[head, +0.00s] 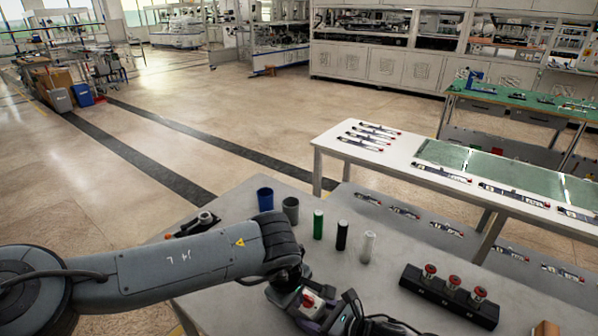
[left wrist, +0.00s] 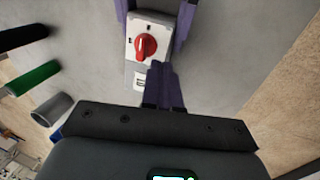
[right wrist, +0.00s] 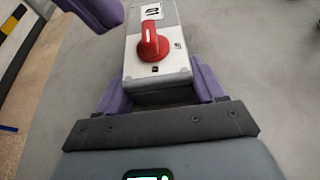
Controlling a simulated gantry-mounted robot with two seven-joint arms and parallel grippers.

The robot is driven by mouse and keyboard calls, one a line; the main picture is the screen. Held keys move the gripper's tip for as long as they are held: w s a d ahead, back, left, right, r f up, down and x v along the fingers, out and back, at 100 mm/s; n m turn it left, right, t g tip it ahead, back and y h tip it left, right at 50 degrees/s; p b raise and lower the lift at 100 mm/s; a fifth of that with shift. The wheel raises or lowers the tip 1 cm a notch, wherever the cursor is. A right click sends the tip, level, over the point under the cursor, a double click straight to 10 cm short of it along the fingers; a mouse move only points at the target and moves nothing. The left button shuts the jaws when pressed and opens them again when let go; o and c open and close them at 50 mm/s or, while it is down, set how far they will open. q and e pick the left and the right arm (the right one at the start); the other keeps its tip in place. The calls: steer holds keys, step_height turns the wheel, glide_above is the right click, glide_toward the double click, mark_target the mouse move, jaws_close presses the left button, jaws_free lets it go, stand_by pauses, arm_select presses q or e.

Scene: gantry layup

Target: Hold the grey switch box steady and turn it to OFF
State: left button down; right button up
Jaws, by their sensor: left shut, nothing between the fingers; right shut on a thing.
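The grey switch box (head: 318,302) lies on the near grey table, with a white face and a red knob (right wrist: 152,45). It also shows in the left wrist view (left wrist: 163,21). My right gripper (right wrist: 160,88) is shut on the box, one purple finger along each side. In the head view my left arm partly hides the box.
A blue cup (head: 265,199), a grey cup (head: 291,210) and green (head: 318,225), black (head: 342,235) and white (head: 368,247) cylinders stand behind the grippers. A black bar with red buttons (head: 450,296) lies to the right. Bare tabletop lies between them.

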arm_select(q)
steer(key=shift+f, duration=0.6)
steer(key=shift+w+d, duration=0.3)
steer(key=shift+d, duration=0.2)
stand_by(0.9)
steer(key=shift+s+d, duration=0.45)
steer(key=shift+d, duration=0.2)
stand_by(0.7)
steer(key=shift+s+a, duration=0.15)
steer(key=shift+s, duration=0.25)
steer(key=w+v, duration=0.1)
steer(key=v, duration=0.5)
steer(key=shift+d, duration=0.4)
steer(key=shift+w+r, duration=0.1)
steer(key=shift+r, duration=0.05)
steer(key=shift+w+a+f, duration=0.15)
steer(key=shift+a+f, duration=0.2)
steer(key=shift+f, duration=0.65)
steer(key=shift+w+a+f, duration=0.2)
steer(key=shift+a+f, duration=0.1)
steer(key=shift+f, duration=0.7)
steer(key=shift+w+a+f, duration=0.15)
steer(key=shift+a+f, duration=0.2)
steer(key=shift+f, duration=0.65)
